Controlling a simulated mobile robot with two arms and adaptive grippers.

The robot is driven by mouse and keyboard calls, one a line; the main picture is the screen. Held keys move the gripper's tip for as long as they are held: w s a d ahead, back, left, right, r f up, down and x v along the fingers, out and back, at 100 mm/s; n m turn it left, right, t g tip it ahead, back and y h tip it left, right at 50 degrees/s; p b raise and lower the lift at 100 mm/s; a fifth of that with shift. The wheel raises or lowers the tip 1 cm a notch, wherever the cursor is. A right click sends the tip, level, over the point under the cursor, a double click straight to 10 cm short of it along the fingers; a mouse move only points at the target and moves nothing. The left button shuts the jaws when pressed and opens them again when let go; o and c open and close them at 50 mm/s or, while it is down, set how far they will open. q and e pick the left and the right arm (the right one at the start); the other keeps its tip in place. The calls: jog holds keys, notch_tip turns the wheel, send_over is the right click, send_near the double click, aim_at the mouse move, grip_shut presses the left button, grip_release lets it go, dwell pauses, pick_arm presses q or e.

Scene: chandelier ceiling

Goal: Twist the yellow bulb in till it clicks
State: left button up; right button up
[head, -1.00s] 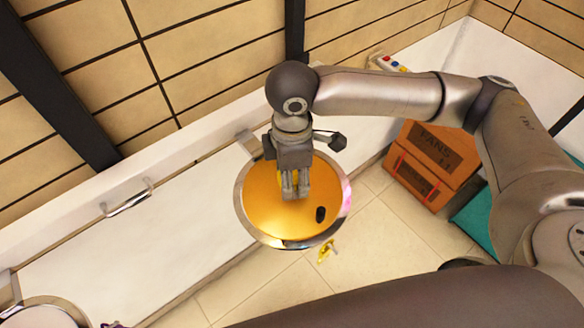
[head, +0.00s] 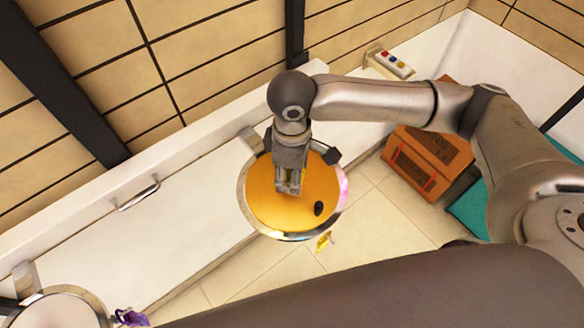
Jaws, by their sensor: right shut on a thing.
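My right gripper (head: 288,190) points down over a round golden disc with a silver rim (head: 243,208). It is shut on the yellow bulb, which is mostly hidden by the fingers and blends with the gold behind it. I cannot see the bulb's base or how deep it sits. A small black oval (head: 318,208) shows on the disc to the lower right of the fingertips. My left gripper is not in view.
A long white surface with a metal handle (head: 138,197) runs along the tiled wall. A small yellow item (head: 324,241) shows just below the disc. A purple object (head: 130,317) is at the lower left beside another round rimmed fitting (head: 95,300). Orange boxes (head: 428,160) stand at right.

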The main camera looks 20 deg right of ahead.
dwell(0.4)
jog(key=o, duration=1.1)
jog(key=o, duration=0.6)
jog(key=shift+r, duration=3.8)
